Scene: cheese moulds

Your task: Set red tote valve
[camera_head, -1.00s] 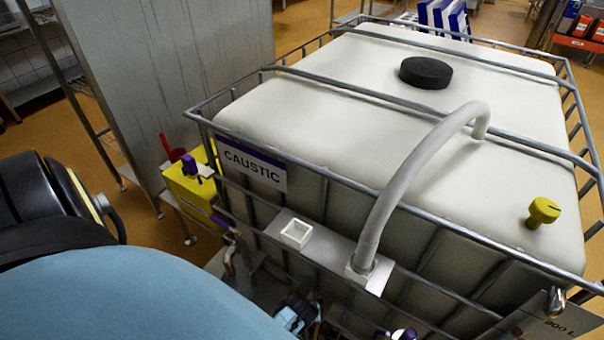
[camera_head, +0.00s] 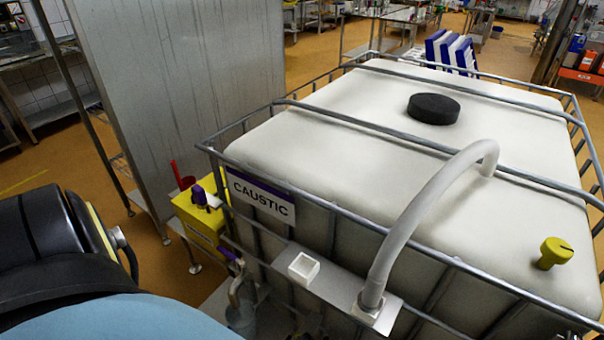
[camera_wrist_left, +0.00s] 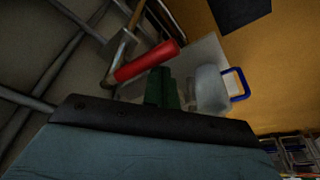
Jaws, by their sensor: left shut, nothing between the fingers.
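In the left wrist view, a thick red handle (camera_wrist_left: 147,61) lies at a slant beside a grey metal fitting (camera_wrist_left: 112,72). My left gripper (camera_wrist_left: 162,88) shows dark green fingers just below the red handle. The fingers are shut and empty. They overlap the handle's lower edge in the picture, and I cannot tell whether they touch it. In the head view, the white caged tote (camera_head: 340,125) bears a CAUSTIC sign (camera_head: 261,197). The red handle is not visible there. My right gripper is not in view.
A clear jug (camera_wrist_left: 211,88) with a blue handle stands right of the fingers. A curved grey hose (camera_head: 425,205), a yellow cap (camera_head: 554,252) and a black lid (camera_head: 434,108) are on the tote. A yellow container (camera_head: 203,215) stands at its left corner, near a tall metal panel (camera_head: 185,90).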

